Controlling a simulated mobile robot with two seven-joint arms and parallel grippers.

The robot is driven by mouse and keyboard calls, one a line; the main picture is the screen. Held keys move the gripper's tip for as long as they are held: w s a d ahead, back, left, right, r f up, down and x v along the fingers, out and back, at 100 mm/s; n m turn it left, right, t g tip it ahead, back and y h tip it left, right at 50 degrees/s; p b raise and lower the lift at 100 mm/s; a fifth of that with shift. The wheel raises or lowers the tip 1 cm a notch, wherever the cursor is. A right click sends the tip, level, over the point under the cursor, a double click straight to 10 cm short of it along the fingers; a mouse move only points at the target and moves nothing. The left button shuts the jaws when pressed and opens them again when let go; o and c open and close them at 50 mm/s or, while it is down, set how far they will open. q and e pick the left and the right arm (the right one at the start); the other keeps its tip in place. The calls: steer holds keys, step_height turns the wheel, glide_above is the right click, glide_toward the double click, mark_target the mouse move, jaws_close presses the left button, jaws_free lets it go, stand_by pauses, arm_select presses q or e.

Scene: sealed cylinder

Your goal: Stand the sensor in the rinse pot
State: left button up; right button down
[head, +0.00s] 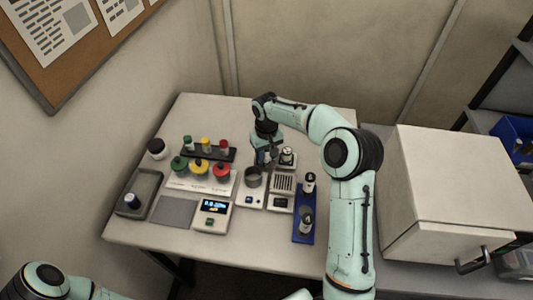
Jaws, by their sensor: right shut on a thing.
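My right gripper (264,165) points down over the back middle of the table. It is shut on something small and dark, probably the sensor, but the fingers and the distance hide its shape. A grey round pot (253,181), which looks like the rinse pot, sits on a white base just below and left of the gripper. I cannot tell whether the held thing is above the pot, inside its rim or behind it. My left arm shows only at the bottom left, and its gripper is out of view.
A white-and-black cylinder (287,157) stands close right of the gripper. A blue tray (301,232) holds two similar cylinders. Green, yellow and red knobs, a display box (211,217) and a grey tray (143,182) fill the left. A white cabinet (450,185) stands right.

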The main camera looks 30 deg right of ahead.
steer(key=shift+f, duration=0.1)
steer(key=c, duration=0.8)
jaws_free()
